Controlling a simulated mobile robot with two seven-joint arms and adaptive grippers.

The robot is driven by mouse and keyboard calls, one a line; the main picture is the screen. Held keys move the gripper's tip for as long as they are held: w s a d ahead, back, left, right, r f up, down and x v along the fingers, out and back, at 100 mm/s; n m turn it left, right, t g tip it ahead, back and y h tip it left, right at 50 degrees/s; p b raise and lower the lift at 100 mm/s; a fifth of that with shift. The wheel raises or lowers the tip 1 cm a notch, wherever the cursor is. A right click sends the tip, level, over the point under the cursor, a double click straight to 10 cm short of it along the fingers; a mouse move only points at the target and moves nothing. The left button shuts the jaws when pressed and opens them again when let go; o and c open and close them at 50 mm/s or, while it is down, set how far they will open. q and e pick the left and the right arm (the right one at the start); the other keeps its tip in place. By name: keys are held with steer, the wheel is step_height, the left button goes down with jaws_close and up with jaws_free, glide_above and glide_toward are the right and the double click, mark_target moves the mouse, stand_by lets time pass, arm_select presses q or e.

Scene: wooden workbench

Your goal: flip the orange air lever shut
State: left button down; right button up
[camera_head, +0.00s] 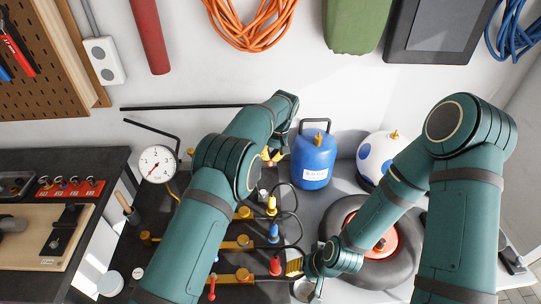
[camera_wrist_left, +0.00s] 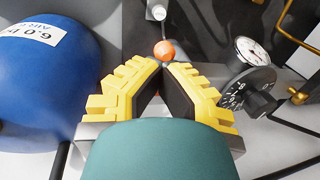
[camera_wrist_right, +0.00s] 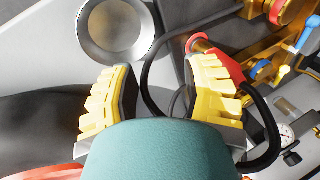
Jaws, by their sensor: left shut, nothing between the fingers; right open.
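The orange ball knob (camera_wrist_left: 165,50) of the lever shows in the left wrist view, just beyond the fingertips. My left gripper (camera_wrist_left: 162,72) has its yellow fingers brought together at the tips, with nothing between them; whether they touch the knob I cannot tell. In the head view my left gripper (camera_head: 269,157) is beside the blue tank (camera_head: 314,158), and the lever is mostly hidden. My right gripper (camera_wrist_right: 160,65) is open and empty. A red hose connector (camera_wrist_right: 216,60) lies by its right finger, apparently not held. In the head view my right gripper (camera_head: 294,267) is low, near the red connector.
A pressure gauge (camera_head: 157,164) stands left of my left arm. Brass fittings with yellow, blue and red connectors and black hoses crowd the bench between my arms. A wheel (camera_head: 396,262) with a red hub and a white, blue-spotted tank (camera_head: 374,157) are at the right.

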arm_select(q)
steer(key=shift+s+f, duration=0.1)
steer(key=shift+f, duration=0.15)
steer(key=c, duration=1.1)
jaws_free()
steer(key=shift+o, duration=0.2)
steer(key=shift+r, duration=0.1)
steer(key=shift+r, duration=0.1)
step_height(320, 180, up, 12)
steer(key=d, duration=0.2)
steer(key=shift+d+f, duration=0.15)
steer(key=shift+f, duration=0.05)
